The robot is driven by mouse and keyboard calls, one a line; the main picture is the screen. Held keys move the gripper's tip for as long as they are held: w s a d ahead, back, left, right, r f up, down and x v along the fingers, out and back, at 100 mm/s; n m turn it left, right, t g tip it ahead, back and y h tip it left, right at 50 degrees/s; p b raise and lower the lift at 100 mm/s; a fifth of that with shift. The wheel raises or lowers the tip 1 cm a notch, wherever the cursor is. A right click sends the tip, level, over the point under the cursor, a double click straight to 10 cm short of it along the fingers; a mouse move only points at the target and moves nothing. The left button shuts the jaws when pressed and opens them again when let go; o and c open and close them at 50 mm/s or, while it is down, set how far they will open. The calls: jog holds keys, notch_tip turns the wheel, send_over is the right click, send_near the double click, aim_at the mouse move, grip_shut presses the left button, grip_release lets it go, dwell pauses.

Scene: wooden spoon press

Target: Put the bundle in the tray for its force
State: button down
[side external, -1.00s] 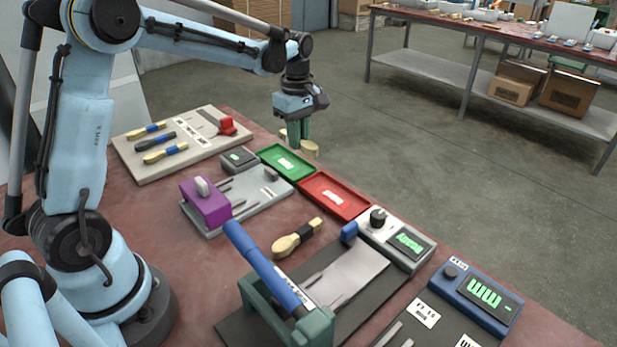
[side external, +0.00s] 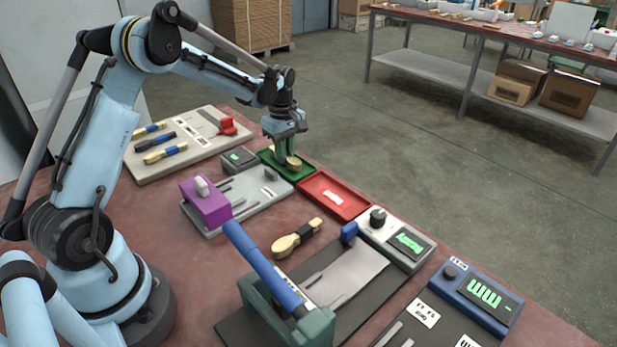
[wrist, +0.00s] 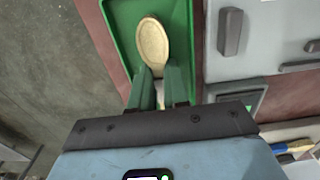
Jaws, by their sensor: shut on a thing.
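My gripper (side external: 285,155) is down at the green tray (side external: 302,173), its fingers within the tray's outline. In the wrist view the green fingers (wrist: 160,88) are shut on a wooden spoon bundle (wrist: 152,45), whose pale oval head points toward the tray's far end. The bundle (side external: 293,163) also shows beside the fingers in the side view. I cannot tell whether it touches the tray floor. The red tray (side external: 345,207) sits beside the green one and holds only a white label. Another spoon bundle with a dark band (side external: 297,238) lies on the table.
A purple-and-grey device (side external: 206,203) and a small display box (side external: 238,160) stand close to the green tray. A press with a blue lever (side external: 262,265) is in front. A board with several tools (side external: 180,145) lies at the back left.

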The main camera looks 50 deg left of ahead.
jog(key=c, duration=1.1)
grip_release()
jog(key=shift+f, duration=0.1)
notch_tip(320, 180, up, 12)
jog(key=s+d+r+m+t, duration=0.3)
jog(key=s+d+r+m, duration=0.2)
jog(key=s+d+m, duration=0.3)
jog(key=s+d+f+m+t, duration=0.4)
jog(key=s+d+m, duration=0.4)
jog(key=s+m, duration=0.1)
jog(key=shift+d+m, duration=0.15)
jog(key=shift+m, duration=0.35)
